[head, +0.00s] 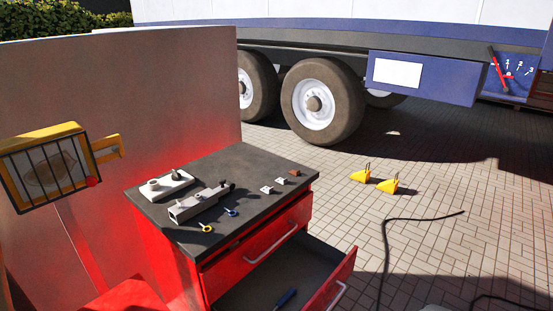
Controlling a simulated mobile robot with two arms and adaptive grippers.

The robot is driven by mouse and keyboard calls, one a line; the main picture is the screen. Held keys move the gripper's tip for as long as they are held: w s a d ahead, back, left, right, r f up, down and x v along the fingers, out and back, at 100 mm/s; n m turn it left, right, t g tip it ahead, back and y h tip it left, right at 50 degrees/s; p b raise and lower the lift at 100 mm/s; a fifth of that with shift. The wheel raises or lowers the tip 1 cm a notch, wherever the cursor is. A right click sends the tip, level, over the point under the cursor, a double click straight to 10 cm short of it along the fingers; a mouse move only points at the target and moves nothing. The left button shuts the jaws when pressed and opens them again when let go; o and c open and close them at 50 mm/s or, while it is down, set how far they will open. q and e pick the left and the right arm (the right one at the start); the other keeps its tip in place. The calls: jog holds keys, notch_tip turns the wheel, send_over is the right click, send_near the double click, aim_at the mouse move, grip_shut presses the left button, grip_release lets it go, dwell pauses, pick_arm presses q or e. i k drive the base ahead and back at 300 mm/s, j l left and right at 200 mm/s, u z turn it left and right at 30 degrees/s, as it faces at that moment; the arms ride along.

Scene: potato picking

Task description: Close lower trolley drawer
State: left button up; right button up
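The red trolley (180,262) stands at the lower middle of the head view, with a dark grey top. Its lower drawer (341,277) is pulled out toward the lower right. The drawer's grey handle (337,297) is partly cut off by the bottom edge of the picture. A blue-handled tool (286,298) lies inside the open drawer. Neither of my grippers is in view.
Metal parts and a grey fixture (190,206) lie on the trolley top. A partition (120,100) stands behind it at left. A black cable (387,255) lies on the paving to the right. Two yellow wheel chocks (388,186) sit before a truck (420,75). Paving between them is clear.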

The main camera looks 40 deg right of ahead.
aim_at(317, 270)
jog(key=z, duration=1.7)
